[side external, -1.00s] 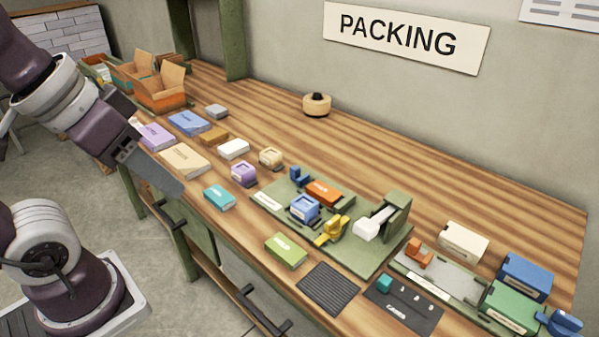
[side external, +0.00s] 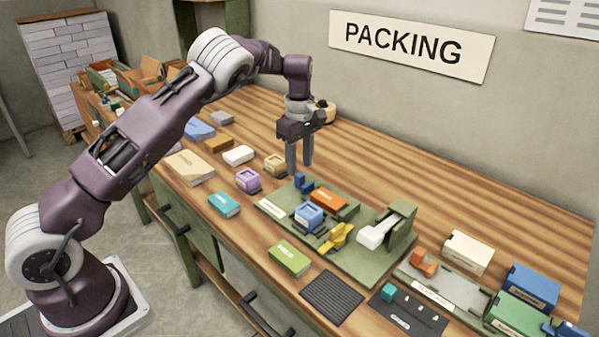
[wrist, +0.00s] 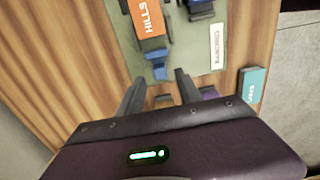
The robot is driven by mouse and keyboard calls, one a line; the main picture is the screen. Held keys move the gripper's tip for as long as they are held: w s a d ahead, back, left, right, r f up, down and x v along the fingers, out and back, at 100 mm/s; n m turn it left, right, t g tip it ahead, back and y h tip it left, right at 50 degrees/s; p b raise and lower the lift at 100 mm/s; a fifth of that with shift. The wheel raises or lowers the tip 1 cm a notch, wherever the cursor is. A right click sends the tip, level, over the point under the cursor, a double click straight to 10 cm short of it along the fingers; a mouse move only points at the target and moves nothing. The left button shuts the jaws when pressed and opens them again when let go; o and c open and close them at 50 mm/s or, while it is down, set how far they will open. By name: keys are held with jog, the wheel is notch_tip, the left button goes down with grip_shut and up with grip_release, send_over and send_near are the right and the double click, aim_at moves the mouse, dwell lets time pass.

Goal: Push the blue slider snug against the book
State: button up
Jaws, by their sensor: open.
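The orange book (side external: 327,201) lies on the green fixture board (side external: 352,254). It also shows at the top of the wrist view (wrist: 147,18). The small dark blue slider (side external: 303,184) sits at the book's left end in the side view. In the wrist view the slider (wrist: 157,64) is just below the book's near end; I cannot tell whether they touch. My gripper (side external: 300,168) is open and empty, pointing down. Its fingertips (wrist: 161,73) are near the slider's outer end, apparently above the board, with nothing between them.
A blue block (side external: 308,216) and a yellow clamp (side external: 336,237) stand on the board beside the book. A white-ended press (side external: 378,234) is at its right. A tan block (side external: 275,164) and a purple block (side external: 247,180) sit left of the board.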

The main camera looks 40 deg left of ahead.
aim_at(300, 175)
notch_tip(300, 175, down, 4)
jog(key=shift+r, duration=0.25)
jog(key=shift+c, duration=0.4)
grip_shut()
dwell(0.9)
